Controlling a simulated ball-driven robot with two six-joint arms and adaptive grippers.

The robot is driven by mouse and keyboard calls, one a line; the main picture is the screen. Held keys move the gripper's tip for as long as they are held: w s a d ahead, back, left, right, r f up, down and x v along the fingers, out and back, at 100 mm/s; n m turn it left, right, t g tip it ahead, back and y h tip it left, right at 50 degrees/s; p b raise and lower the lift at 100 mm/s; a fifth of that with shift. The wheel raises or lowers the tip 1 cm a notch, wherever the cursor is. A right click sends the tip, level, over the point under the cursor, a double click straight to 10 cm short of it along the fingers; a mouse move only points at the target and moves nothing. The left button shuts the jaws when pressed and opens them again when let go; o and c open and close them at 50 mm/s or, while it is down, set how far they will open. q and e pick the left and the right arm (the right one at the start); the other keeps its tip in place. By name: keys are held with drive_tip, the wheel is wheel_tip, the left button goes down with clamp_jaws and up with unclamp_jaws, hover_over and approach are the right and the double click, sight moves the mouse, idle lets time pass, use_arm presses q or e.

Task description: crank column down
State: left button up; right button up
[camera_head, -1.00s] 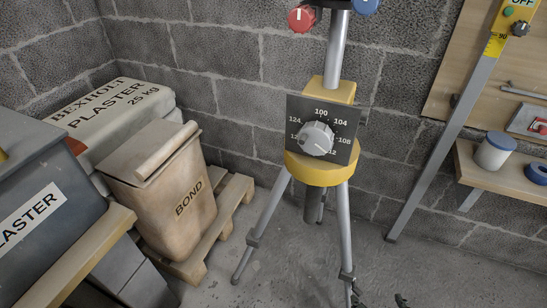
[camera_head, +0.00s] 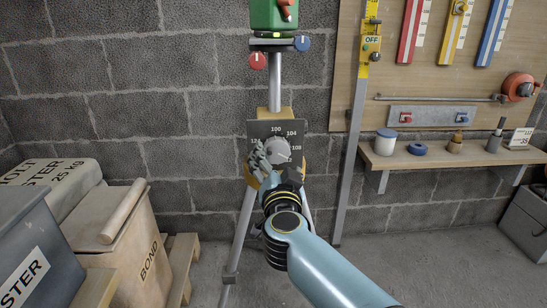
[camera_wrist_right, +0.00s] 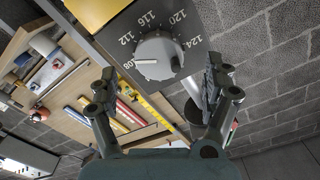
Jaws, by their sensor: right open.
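A tripod with a silver column (camera_head: 275,85) stands against the block wall. Its dark dial plate (camera_head: 316,128) carries numbers from about 100 up and a grey crank knob (camera_head: 277,150). My right gripper (camera_head: 268,164) is open at the knob in the head view and hides the plate's lower left part. In the wrist view its two fingers (camera_wrist_right: 160,88) are spread to either side below the knob, with no clear contact. My left gripper is out of view.
A green instrument (camera_head: 268,15) with red and blue knobs sits atop the column. A yellow-topped staff (camera_head: 352,150) leans right of the tripod, before a shelf (camera_head: 450,156) with small items. A BOND bag (camera_head: 125,240) and a grey bin (camera_head: 40,235) fill the left.

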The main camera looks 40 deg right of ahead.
sight(276, 154)
drive_tip(key=b+x, duration=0.1)
drive_tip(key=x, duration=0.4)
drive_tip(key=shift+f, duration=0.15)
drive_tip(key=shift+w+d, duration=0.1)
drive_tip(key=shift+w, duration=0.1)
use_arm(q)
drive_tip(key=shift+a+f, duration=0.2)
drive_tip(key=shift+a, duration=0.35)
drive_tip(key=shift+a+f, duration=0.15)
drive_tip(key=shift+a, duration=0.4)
